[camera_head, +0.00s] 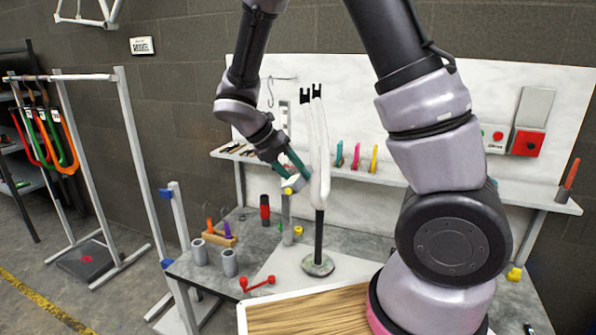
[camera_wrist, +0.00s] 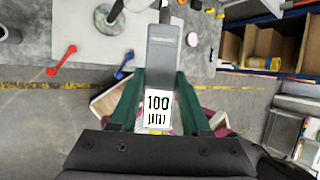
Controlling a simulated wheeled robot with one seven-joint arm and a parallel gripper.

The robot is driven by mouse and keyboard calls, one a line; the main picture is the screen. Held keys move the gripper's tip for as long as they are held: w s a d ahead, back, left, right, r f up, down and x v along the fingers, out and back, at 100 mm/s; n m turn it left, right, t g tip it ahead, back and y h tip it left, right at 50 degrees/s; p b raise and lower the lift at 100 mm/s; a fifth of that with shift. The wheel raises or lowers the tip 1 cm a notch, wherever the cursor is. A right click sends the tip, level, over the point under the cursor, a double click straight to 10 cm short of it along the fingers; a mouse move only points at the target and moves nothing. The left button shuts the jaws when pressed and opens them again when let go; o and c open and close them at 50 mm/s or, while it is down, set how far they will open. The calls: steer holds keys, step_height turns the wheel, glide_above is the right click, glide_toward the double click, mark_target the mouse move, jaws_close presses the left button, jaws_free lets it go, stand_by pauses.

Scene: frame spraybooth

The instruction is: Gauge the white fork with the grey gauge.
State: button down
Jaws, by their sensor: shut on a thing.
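The white fork (camera_head: 319,150) stands upright in the head view, black tips up, its black lower tube on a round base. My gripper (camera_head: 292,172) is just left of the fork's legs, and its green fingers are shut on the grey gauge (camera_wrist: 163,62). The gauge also shows in the head view as a small pale piece (camera_head: 292,184). In the wrist view it points away from the fingers, with a white "100" label between them. Black and white parts of the fork (camera_wrist: 135,5) show at the top edge. I cannot tell whether the gauge touches the fork.
A red double-ended tool (camera_head: 257,284), grey cups (camera_head: 200,252) and a wooden block with coloured handles (camera_head: 220,237) are on the bench. A shelf (camera_head: 400,178) with coloured tools runs behind the fork.

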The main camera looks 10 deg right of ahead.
mark_target(290, 182)
steer(key=shift+s+a, duration=0.6)
steer(key=shift+s, duration=0.25)
steer(key=shift+s+a, duration=0.55)
steer(key=shift+s, duration=0.3)
